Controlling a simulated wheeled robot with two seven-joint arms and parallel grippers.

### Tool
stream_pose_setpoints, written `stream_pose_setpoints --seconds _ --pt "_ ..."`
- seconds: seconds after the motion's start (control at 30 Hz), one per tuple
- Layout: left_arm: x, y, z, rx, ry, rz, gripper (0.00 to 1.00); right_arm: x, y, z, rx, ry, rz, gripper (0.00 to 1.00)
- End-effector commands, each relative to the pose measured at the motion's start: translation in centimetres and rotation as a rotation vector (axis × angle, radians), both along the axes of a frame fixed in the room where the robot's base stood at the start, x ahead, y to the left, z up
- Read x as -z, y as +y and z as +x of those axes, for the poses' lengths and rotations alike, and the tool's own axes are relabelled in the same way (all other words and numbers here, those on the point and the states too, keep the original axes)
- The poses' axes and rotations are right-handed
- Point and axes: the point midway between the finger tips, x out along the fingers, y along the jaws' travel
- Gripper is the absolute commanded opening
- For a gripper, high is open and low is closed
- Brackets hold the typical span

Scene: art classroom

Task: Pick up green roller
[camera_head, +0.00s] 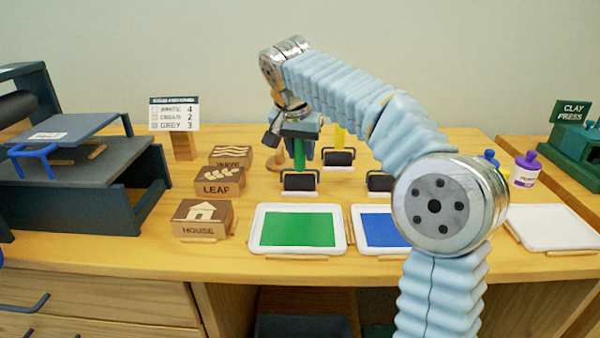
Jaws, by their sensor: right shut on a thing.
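The green roller stands upright behind the green tray, with its green handle (299,160) pointing up and its black roller head (299,181) low at the table. My right gripper (297,147) points down from above and is shut on the green handle; its fingers partly hide the handle's top. The head appears at or very near the table surface; I cannot tell whether it is lifted. My left gripper is not in view.
A green tray (265,247) and a blue tray (358,241) lie in front. My right arm partly covers the blue tray. Other rollers (340,157) stand close to the right and behind. Wooden stamp blocks (203,219), a press (88,205) and a sign (174,114) are left.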

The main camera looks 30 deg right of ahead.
Motion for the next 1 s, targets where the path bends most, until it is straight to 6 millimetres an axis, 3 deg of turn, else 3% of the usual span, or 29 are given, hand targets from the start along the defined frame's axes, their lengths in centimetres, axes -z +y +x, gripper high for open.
stream_pose_setpoints --seconds 0.27,0.43,0.67,0.8,1.0 --pt "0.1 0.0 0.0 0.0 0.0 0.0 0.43 -0.9 0.0 0.1 -0.001 -0.003 0.0 0.04" --pt "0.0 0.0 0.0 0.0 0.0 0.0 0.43 -3.8 0.4 -0.2 -0.003 -0.006 0.001 0.04" --pt "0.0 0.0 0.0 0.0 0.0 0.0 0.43 -9.6 3.7 -4.0 -0.005 -0.007 0.002 0.04" --pt "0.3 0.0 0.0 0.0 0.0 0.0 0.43 -11.0 6.1 -7.0 -0.006 -0.003 0.001 0.04" --pt "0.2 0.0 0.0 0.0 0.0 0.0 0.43 -12.5 8.4 -9.6 -0.003 -0.002 0.001 0.04"
